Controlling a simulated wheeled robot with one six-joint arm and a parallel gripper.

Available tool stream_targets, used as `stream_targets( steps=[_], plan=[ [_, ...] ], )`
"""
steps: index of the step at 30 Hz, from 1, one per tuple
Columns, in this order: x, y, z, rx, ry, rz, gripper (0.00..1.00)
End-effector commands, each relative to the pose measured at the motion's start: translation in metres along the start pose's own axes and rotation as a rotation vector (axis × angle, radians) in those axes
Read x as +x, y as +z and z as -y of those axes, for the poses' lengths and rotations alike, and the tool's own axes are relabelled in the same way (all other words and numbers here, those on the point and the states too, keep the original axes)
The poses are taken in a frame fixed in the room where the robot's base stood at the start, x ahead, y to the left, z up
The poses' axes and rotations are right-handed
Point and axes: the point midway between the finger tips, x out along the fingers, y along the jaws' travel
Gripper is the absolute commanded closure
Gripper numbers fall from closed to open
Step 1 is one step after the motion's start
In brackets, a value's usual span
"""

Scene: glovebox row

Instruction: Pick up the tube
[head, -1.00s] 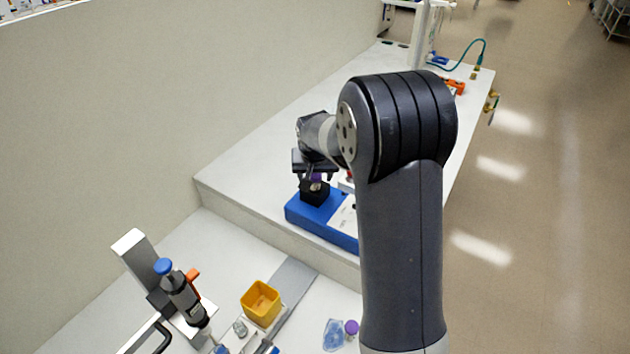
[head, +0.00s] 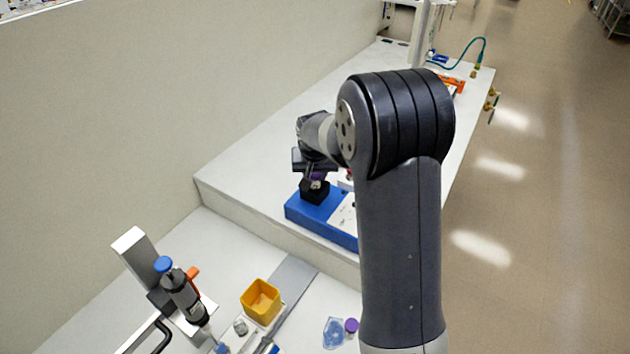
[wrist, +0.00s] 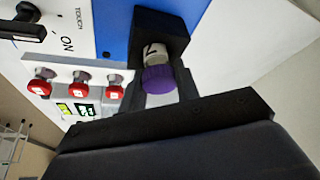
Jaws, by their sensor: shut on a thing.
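The tube (wrist: 157,78) has a purple cap and a pale body with a dark mark. In the wrist view its lower part is inside the black holder (wrist: 176,24) on the blue and white device. My gripper (wrist: 160,88) is shut on the tube near its cap, one finger on each side. In the head view my gripper (head: 316,181) is over the black holder (head: 315,192), and the tube is mostly hidden by it.
The blue device (head: 322,219) stands on the raised white bench. On the lower bench are a yellow box (head: 261,300), a pipette (head: 182,293) and a purple cap (head: 351,325).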

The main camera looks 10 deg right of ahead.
Motion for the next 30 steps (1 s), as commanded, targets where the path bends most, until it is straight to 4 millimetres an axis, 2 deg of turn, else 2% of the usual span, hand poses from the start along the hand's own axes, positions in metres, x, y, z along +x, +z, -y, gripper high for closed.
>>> stream_targets(
  steps=[4,7,16,21,30],
  plan=[
    [-0.003,-0.002,0.0,0.0,0.0,-0.002,0.95],
    [-0.013,-0.006,0.0,0.001,-0.001,-0.005,0.95],
    [-0.067,-0.029,0.0,0.001,-0.002,-0.006,0.95],
    [-0.087,-0.036,0.0,0.0,-0.001,-0.002,0.95],
    [-0.093,-0.038,0.0,0.0,0.0,0.0,0.95]
  ],
)
